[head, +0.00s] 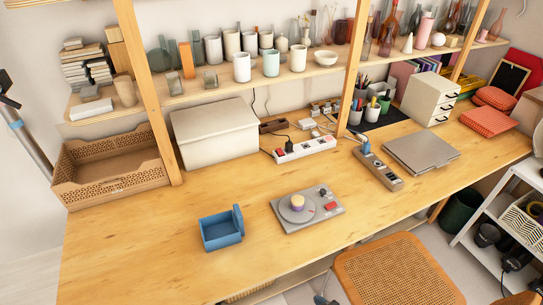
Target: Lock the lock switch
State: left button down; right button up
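A grey control panel (308,209) lies flat on the wooden table near its front middle. Neither of my grippers is in view.
An open blue box (221,232) stands left of the panel. A grey power strip (379,169) and a closed laptop (421,152) lie to the right. A white power strip (305,149) lies behind. A chair (395,277) stands in front. The table's left front is clear.

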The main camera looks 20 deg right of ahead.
aim_at(330, 206)
jog(key=z, duration=1.15)
